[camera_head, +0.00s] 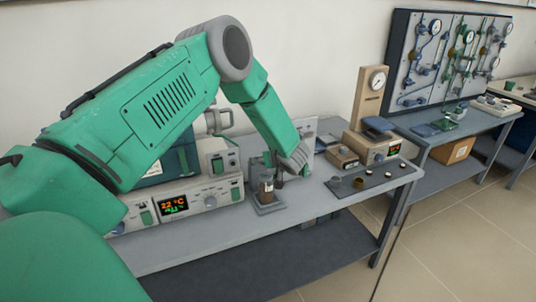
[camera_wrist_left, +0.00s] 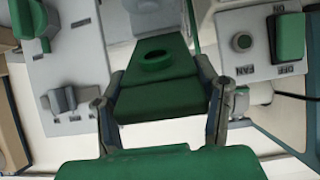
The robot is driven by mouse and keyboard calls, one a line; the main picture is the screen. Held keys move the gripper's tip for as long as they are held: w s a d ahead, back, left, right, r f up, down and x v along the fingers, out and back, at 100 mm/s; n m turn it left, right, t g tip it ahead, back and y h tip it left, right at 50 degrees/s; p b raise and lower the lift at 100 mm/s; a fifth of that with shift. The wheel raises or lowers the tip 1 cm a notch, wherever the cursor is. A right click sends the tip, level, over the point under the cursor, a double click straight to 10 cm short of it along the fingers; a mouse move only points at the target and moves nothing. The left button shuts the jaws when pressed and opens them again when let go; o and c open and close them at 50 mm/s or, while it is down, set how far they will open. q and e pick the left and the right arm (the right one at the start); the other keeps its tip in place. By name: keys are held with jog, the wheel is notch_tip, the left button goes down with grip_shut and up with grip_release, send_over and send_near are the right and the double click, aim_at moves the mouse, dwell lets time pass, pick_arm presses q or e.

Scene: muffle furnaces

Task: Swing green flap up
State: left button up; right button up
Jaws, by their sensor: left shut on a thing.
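In the left wrist view, a green flap-like piece (camera_wrist_left: 160,85) with a raised dark ring on its face lies between the two grey fingers of my left gripper (camera_wrist_left: 162,98). The fingers press on its left and right edges. The flap cannot be made out in the head view. My right gripper is not in view.
A furnace control panel (camera_head: 174,205) with a lit display sits beneath my arm. Small dishes stand on a dark tray (camera_head: 348,184). A fan switch panel (camera_wrist_left: 240,62) is right of the flap; a panel with levers (camera_wrist_left: 85,75) is left.

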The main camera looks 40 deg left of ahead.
pick_arm(q)
jog(key=a+r+p, duration=0.1)
jog(key=w+r+h+p, duration=0.1)
jog(key=shift+a+r+g+p, duration=0.25)
jog(key=shift+a+g+p, duration=0.05)
jog(key=shift+a, duration=0.05)
jog(key=shift+w+a+r+p, duration=0.15)
jog(key=shift+a+r+p, duration=0.25)
jog(key=shift+a+r, duration=0.1)
jog(key=shift+w+a+r, duration=0.2)
jog(key=shift+a+r, duration=0.2)
jog(key=shift+a, duration=0.05)
jog(key=shift+w+a+r+p, duration=0.1)
jog(key=shift+a+p, duration=0.05)
jog(key=shift+a, duration=0.25)
jog(key=shift+w+a+r+p, duration=0.1)
jog(key=shift+a+p, duration=0.05)
jog(key=shift+a, duration=0.25)
jog(key=shift+s+f, duration=0.1)
jog(key=shift+f, duration=0.2)
